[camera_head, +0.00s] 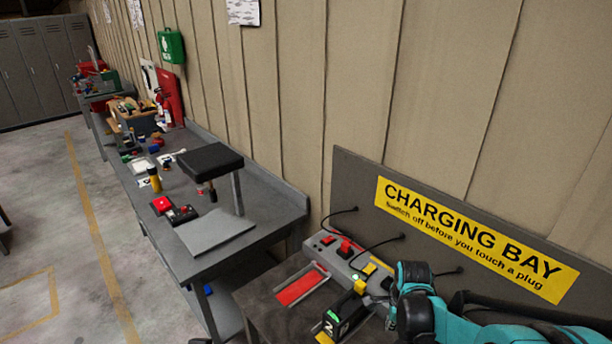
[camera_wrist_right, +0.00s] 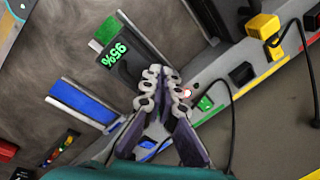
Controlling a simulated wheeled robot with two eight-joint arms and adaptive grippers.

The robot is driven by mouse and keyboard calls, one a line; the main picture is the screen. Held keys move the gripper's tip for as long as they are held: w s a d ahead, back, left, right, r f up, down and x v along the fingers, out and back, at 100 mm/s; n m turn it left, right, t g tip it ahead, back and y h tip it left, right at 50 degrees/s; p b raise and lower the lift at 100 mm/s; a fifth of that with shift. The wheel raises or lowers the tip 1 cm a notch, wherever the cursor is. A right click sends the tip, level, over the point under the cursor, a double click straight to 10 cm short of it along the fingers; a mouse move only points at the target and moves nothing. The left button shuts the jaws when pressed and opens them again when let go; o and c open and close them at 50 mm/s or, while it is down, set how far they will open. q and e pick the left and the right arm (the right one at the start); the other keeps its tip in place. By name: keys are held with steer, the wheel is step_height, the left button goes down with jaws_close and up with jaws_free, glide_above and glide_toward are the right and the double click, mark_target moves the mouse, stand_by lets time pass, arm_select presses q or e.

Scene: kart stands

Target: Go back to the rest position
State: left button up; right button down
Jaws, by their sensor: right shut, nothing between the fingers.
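My right arm (camera_head: 418,300), teal and black, reaches in from the lower right over the charging bench in the head view. In the wrist view my right gripper (camera_wrist_right: 163,76) is shut with its fingertips together and nothing between them. Its fingers appear beside a dark block with a green "95%" display (camera_wrist_right: 115,55); I cannot tell whether they touch it. My left gripper is not in view.
A grey power strip (camera_head: 345,252) with red switches and a yellow plug (camera_head: 368,268) runs along the wall side. Black cables arch near my arm. A red pad (camera_head: 301,287) lies left of it.

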arm_select(q)
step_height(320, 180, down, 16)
steer(key=b, duration=1.5)
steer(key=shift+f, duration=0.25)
arm_select(e)
steer(key=s+a+f+n+t, duration=0.2)
steer(key=s+n, duration=0.5)
steer(key=n, duration=0.3)
steer(key=s+a+f+n+t, duration=0.2)
steer(key=s+a+n+t, duration=0.1)
steer(key=s+n, duration=0.4)
steer(key=n, duration=0.3)
steer(key=shift+s, duration=0.35)
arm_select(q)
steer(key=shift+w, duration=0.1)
arm_select(e)
steer(key=shift+a, duration=0.1)
